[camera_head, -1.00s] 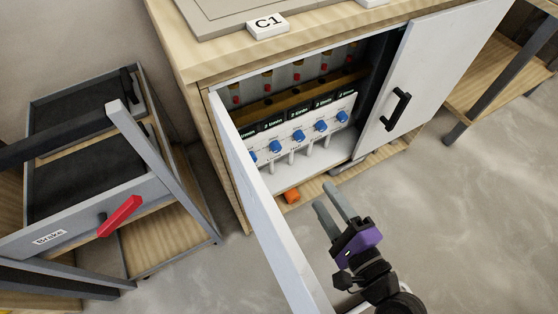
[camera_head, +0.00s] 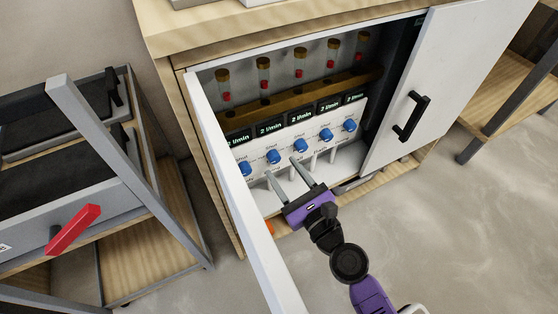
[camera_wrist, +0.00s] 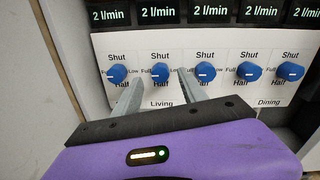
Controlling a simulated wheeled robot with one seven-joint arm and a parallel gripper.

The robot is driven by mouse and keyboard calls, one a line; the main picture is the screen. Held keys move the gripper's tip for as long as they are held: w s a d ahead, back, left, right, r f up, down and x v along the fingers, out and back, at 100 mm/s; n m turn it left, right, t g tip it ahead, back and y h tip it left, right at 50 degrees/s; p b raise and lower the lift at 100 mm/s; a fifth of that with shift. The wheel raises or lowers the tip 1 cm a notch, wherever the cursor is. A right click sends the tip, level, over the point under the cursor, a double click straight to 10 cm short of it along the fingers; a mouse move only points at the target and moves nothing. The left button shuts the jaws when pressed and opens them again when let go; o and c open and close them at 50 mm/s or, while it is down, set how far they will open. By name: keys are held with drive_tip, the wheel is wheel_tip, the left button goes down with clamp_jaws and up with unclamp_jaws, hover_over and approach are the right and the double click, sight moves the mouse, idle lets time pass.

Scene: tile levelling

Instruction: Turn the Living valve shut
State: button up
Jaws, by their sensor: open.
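The Living valve is a blue knob (camera_wrist: 160,72) on a white panel, second from the left in the wrist view, above the "Living" label. Around it the panel is marked Shut, Full, Low and Half; its setting is too small to read. In the head view this knob (camera_head: 273,157) is in the lower row inside the open cabinet. My gripper (camera_head: 281,167) is open and empty, pointing at the panel. In the wrist view its two fingers (camera_wrist: 160,79) lie to either side of the Living knob; contact cannot be told.
Neighbouring blue knobs (camera_wrist: 117,73) (camera_wrist: 205,73) sit close on both sides. Above are 2 l/min displays (camera_wrist: 156,14). The left cabinet door (camera_head: 240,190) stands open beside my arm; the right door (camera_head: 440,90) is on the other side. A grey cart with a red handle (camera_head: 73,229) stands left.

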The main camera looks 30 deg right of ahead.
sight(276, 160)
drive_tip(key=shift+w, duration=1.55)
clamp_jaws()
